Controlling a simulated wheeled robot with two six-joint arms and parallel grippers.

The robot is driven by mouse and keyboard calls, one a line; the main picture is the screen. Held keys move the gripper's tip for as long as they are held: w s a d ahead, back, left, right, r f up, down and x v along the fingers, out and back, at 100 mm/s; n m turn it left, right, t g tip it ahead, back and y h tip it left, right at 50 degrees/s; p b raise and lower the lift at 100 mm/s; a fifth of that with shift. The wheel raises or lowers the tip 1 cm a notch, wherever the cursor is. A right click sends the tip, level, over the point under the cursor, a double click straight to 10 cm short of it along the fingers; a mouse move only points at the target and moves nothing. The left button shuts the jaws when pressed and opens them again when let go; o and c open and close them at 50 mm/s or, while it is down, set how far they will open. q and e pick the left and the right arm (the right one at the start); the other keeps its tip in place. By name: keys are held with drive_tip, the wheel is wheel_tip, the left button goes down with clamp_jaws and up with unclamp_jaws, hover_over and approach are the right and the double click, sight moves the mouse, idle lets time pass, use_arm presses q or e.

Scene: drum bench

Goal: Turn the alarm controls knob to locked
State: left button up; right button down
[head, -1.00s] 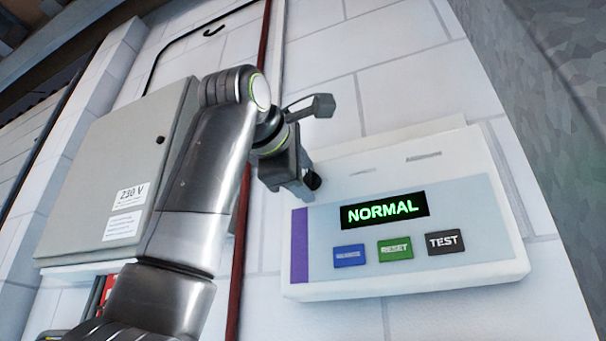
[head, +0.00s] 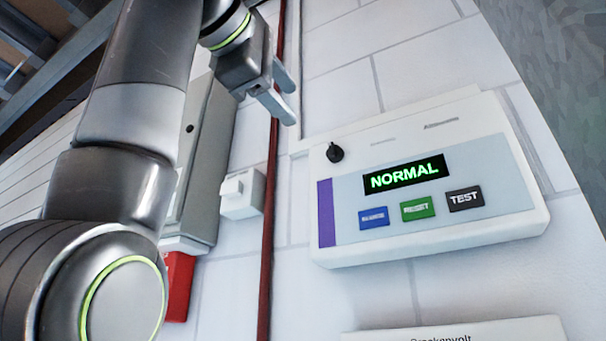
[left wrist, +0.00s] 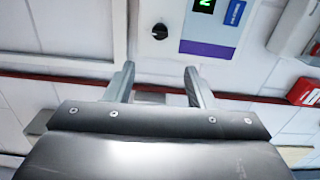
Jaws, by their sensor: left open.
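The alarm controls panel (head: 430,180) is a white box on the wall, right of centre in the head view. Its display (head: 405,174) reads NORMAL in green. The black knob (head: 334,153) sits at the panel's upper left corner. The knob also shows in the left wrist view (left wrist: 160,31), with a small light mark on its face. My left gripper (head: 292,103) is open and empty, up and left of the knob and clear of it. In the left wrist view its two fingers (left wrist: 158,80) stand apart, short of the knob. My right gripper is not in view.
A dark red pipe (head: 270,200) runs down the wall left of the panel. A grey cabinet (head: 205,170), a small white box (head: 242,194) and a red box (head: 178,285) are farther left. Blue, green and black buttons (head: 418,208) sit below the display. A white sign (head: 460,330) is below.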

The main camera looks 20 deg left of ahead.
use_arm(q)
drive_tip(key=shift+s+a, duration=0.15)
drive_tip(key=shift+s, duration=0.6)
drive_tip(key=shift+s+a, duration=0.15)
drive_tip(key=shift+s, duration=0.55)
drive_tip(key=shift+w, duration=0.1)
